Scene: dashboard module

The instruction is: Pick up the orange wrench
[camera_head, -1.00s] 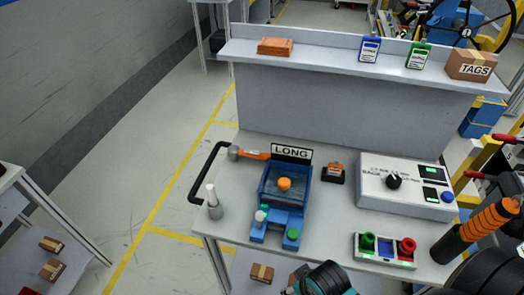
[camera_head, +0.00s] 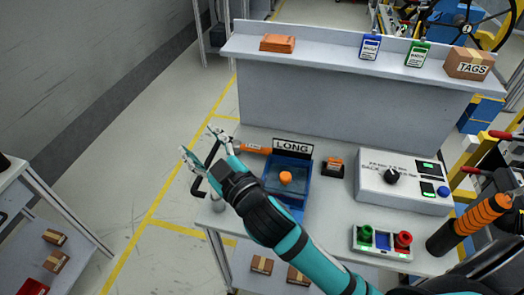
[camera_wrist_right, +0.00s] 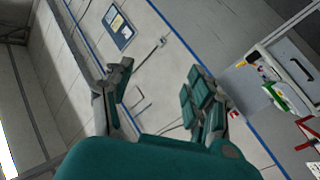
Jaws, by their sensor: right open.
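The orange wrench (camera_head: 257,149) lies on the grey workbench (camera_head: 330,240), just left of the blue bin labelled LONG (camera_head: 290,163). Its orange handle shows, while its grey head at the left end is largely hidden behind my right gripper. My right gripper (camera_head: 198,141) is open and empty at the bench's left edge, with its fingers pointing up and left, away from the handle. In the right wrist view the two fingers (camera_wrist_right: 157,85) are spread with nothing between them, and I cannot make out the wrench there. My left gripper is not in view.
A black bar handle (camera_head: 199,185) sits at the bench's left edge, beside my gripper. An orange knob (camera_head: 286,178) sits in the blue bin. A control box (camera_head: 385,180) and a button panel (camera_head: 383,242) stand to the right. A raised shelf (camera_head: 350,64) stands behind.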

